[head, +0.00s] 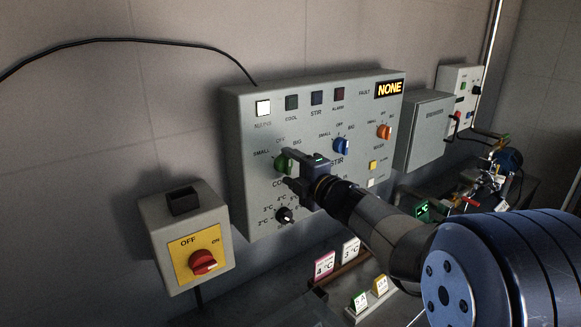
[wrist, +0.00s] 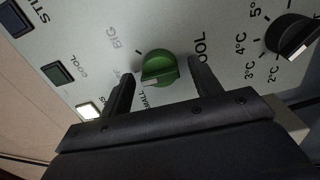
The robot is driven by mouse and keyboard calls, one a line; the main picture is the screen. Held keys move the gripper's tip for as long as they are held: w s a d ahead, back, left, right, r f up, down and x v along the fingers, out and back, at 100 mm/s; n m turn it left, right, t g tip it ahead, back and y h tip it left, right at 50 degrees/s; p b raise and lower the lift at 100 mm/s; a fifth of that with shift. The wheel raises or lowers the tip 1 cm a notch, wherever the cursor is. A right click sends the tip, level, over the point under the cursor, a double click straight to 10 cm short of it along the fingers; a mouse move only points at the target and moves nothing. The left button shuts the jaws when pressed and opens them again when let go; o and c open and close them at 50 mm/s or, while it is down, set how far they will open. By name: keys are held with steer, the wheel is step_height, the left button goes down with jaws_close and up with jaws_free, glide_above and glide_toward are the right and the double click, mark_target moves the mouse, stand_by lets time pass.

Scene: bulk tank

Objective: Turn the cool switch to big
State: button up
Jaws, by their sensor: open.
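The cool switch is a green knob (head: 284,165) on the grey control panel (head: 240,130), and it also shows in the wrist view (wrist: 159,68). Its white mark appears on the side of the SMALL label in the wrist view. The BIG label shows on the far side of the knob. My gripper (head: 291,163) is open in front of the knob. In the wrist view my gripper (wrist: 162,74) has one finger on each side of the knob, with gaps visible.
A black temperature dial (head: 284,215) sits below the cool switch. Blue (head: 341,146) and orange (head: 384,132) knobs are to the right. The supply lamp (head: 263,108) is lit; the cool lamp (head: 292,102) is dark. A red rotary switch (head: 203,262) is at lower left.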

steer(key=shift+w+a, duration=0.15)
steer(key=shift+w, duration=0.05)
steer(key=shift+c, duration=0.6)
steer(key=c, duration=0.8)
steer(key=shift+c, duration=0.2)
steer(key=m+p, duration=0.3)
steer(key=m, duration=0.2)
steer(key=shift+r+p, duration=0.15)
steer(key=shift+p, duration=0.15)
steer(key=shift+m+p, duration=1.2)
steer(key=shift+m, duration=1.2)
steer(key=shift+f, duration=0.2)
